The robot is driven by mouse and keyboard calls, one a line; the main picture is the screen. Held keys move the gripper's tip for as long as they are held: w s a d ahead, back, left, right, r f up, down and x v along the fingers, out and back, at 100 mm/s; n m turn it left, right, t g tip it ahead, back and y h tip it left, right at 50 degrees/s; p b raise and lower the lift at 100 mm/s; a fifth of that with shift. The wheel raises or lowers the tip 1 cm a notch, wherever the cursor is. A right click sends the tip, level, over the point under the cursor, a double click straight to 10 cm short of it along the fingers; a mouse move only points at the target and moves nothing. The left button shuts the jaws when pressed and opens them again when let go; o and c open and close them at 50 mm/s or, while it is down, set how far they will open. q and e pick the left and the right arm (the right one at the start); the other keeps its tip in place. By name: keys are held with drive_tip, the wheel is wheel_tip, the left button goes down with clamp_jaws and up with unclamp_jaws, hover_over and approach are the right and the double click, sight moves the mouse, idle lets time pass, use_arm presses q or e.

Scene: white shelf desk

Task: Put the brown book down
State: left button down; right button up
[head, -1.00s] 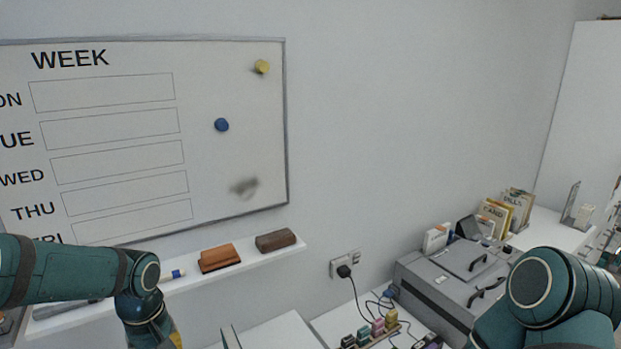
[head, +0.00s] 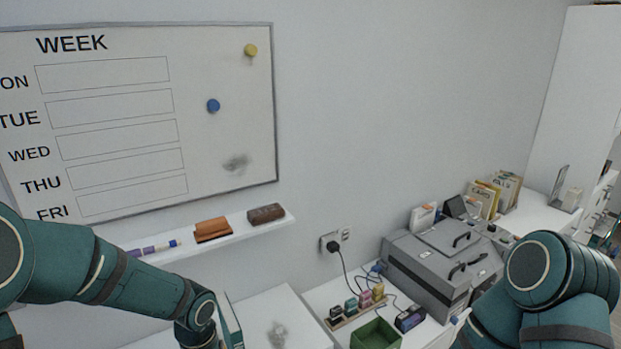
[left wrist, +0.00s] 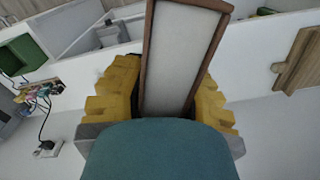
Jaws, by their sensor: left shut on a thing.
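The brown book (left wrist: 183,55) shows in the left wrist view as a pale page block between brown cover edges. It stands between the yellow fingers of my left gripper (left wrist: 167,85), which is shut on it. The book's lower part is hidden by the teal gripper body. White surfaces show behind it, and I cannot tell whether it touches one. In the head view my left arm (head: 100,265) reaches to the bottom edge, and its gripper and the book are not clearly seen. My right arm (head: 560,285) shows at the right, but its gripper is out of view.
A white desk (head: 268,310) lies below the wall shelf (head: 235,238), which holds an orange-brown case (head: 212,229) and a dark brown block (head: 266,214). A green tray (head: 376,334), a stamp rack (head: 352,314) and a grey box (head: 440,272) stand to the right.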

use_arm(q)
drive_tip(key=d+f+m+b, duration=0.2)
drive_tip(key=d+f+b, duration=0.1)
drive_tip(key=f+b, duration=0.7)
wheel_tip(320, 180, down, 4)
drive_tip(key=shift+s+r, duration=0.2)
drive_tip(key=shift+s, duration=0.25)
drive_tip(key=shift+r, duration=0.1)
